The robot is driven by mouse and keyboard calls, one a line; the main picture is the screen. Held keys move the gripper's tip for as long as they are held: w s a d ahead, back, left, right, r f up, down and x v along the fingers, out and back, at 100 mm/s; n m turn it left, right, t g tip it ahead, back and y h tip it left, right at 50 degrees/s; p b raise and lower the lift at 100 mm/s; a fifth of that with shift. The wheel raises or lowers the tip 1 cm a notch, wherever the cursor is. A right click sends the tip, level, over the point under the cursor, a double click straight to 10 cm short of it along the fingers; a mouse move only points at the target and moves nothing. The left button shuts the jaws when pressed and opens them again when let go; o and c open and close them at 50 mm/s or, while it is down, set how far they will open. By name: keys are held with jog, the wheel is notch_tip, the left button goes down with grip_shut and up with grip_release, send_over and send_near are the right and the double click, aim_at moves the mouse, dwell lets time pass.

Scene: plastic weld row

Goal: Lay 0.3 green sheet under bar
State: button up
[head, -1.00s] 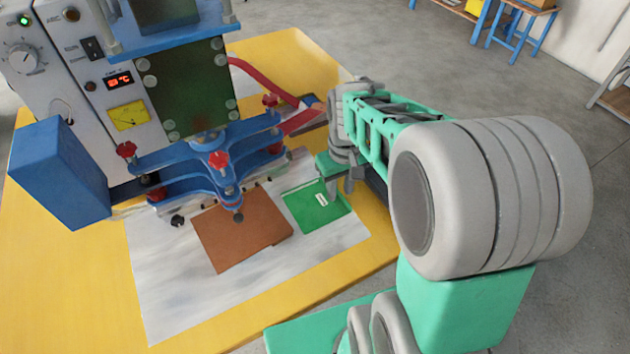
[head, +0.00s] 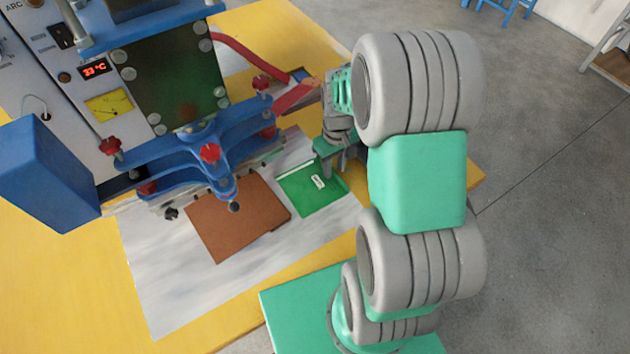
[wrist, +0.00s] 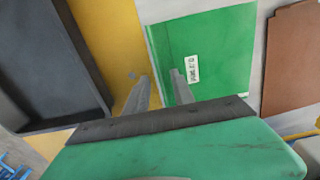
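The green sheet (head: 303,197) with a small white label lies flat on the pale mat, right of the brown sheet. The label's print is too small to read surely. It also shows in the wrist view (wrist: 216,60). My gripper (head: 335,163) is low at the sheet's far right edge. In the wrist view my gripper (wrist: 161,76) has its two fingers apart with nothing between them, one over the sheet and one over the yellow table beside its edge. Whether they touch is unclear. The blue bar assembly (head: 190,165) with red knobs stands behind and left of the sheet.
The brown sheet (head: 235,222) lies in front of the bar, beside the green sheet; it shows in the wrist view (wrist: 292,60). A dark tray (wrist: 45,75) lies beside the gripper. The welding machine (head: 95,75) and a blue block (head: 45,175) fill the left. The front mat (head: 170,290) is bare.

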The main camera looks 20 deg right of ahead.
grip_shut()
dwell(0.6)
